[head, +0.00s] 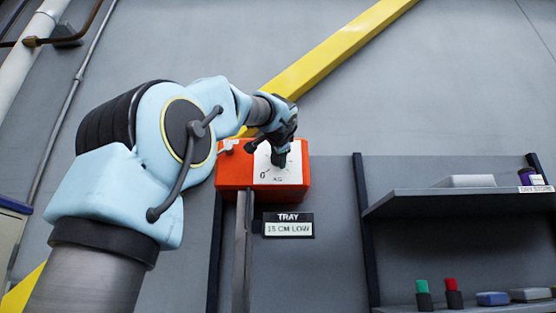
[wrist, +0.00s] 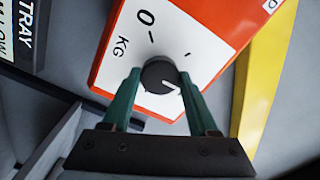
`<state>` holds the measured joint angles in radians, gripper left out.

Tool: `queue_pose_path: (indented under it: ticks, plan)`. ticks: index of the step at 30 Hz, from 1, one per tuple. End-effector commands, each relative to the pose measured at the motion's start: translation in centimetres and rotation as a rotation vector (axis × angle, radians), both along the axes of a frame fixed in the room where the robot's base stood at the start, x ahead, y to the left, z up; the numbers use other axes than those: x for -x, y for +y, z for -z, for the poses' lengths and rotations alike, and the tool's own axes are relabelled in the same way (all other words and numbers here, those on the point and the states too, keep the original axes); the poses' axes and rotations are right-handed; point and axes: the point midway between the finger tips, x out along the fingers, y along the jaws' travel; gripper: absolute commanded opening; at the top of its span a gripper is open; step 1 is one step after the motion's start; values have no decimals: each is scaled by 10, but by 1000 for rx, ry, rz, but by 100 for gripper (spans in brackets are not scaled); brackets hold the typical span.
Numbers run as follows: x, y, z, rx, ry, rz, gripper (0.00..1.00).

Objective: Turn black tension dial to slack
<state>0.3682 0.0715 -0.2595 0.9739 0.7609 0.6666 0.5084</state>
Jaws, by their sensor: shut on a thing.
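The black tension dial (wrist: 158,76) is a round knob on a white scale face marked 0 and KG. It carries a white pointer line, which points to the lower right in the wrist view. The face is on the front of an orange box (head: 234,171), and the box also shows in the wrist view (wrist: 205,30). My gripper (wrist: 158,82) has one green finger on each side of the dial and is shut on it. In the head view my gripper (head: 279,158) covers most of the dial.
The box sits on a grey post (head: 242,255). A sign reading TRAY, 13 CM LOW (head: 288,225) is below it. A yellow diagonal beam (head: 340,50) runs behind. Shelves (head: 460,200) with small items stand at the right.

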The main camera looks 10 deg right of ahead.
Motion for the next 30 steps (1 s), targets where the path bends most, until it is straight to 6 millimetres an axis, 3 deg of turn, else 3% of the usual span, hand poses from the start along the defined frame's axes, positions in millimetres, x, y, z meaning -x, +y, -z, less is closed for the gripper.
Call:
queue_pose_path:
  ticks: [30]
  plan:
    - [-1, -1, 4, 947, 184, -4, 4]
